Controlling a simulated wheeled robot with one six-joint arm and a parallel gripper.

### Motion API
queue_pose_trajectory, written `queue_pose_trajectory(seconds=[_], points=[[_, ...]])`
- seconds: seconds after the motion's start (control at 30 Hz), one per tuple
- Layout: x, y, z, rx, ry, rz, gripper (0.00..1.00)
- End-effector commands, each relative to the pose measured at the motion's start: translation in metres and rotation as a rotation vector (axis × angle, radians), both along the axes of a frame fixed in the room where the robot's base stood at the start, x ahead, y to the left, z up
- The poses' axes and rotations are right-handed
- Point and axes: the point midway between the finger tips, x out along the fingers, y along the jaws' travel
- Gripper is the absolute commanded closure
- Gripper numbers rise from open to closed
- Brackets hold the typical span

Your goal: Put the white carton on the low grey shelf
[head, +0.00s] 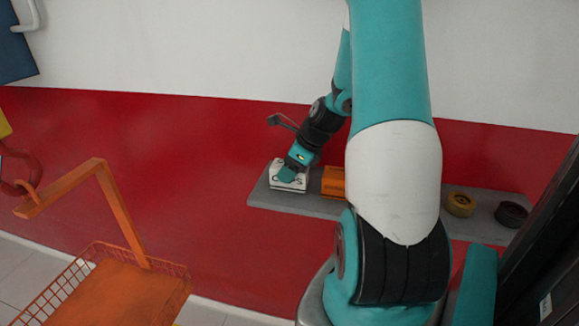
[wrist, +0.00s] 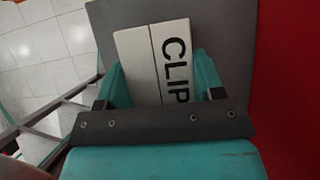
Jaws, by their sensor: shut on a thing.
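The white carton (head: 288,176) is at the left end of the low grey shelf (head: 310,206) in the head view. In the wrist view the carton (wrist: 140,62) shows dark lettering that reads "CLIP". My gripper (head: 288,174) is shut on the carton, with one teal finger on each side of it in the wrist view (wrist: 160,82). The grey shelf (wrist: 215,30) lies behind the carton there. The carton appears at or just above the shelf surface; I cannot tell whether it touches. Its lower part is hidden by my gripper in the wrist view.
An orange box (head: 333,182) stands on the shelf just right of the carton. A yellow roll (head: 460,204) and a black roll (head: 511,214) sit farther right. An orange wire cart (head: 110,290) stands on the floor at left. A red and white wall (head: 200,150) backs the shelf.

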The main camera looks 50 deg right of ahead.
Motion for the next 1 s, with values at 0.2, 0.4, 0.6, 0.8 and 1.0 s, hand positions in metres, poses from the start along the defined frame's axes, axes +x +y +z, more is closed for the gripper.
queue_pose_trajectory(seconds=[0.2,0.4,0.6,0.8,1.0], points=[[0.001,0.000,-0.002,-0.003,-0.003,0.000,0.71],[0.000,0.000,-0.004,-0.002,-0.002,0.000,0.29],[0.000,0.000,-0.004,-0.002,-0.002,0.000,0.13],[0.000,0.000,0.000,-0.002,-0.002,0.000,0.13],[-0.014,-0.007,0.024,-0.006,-0.005,-0.003,0.13]])
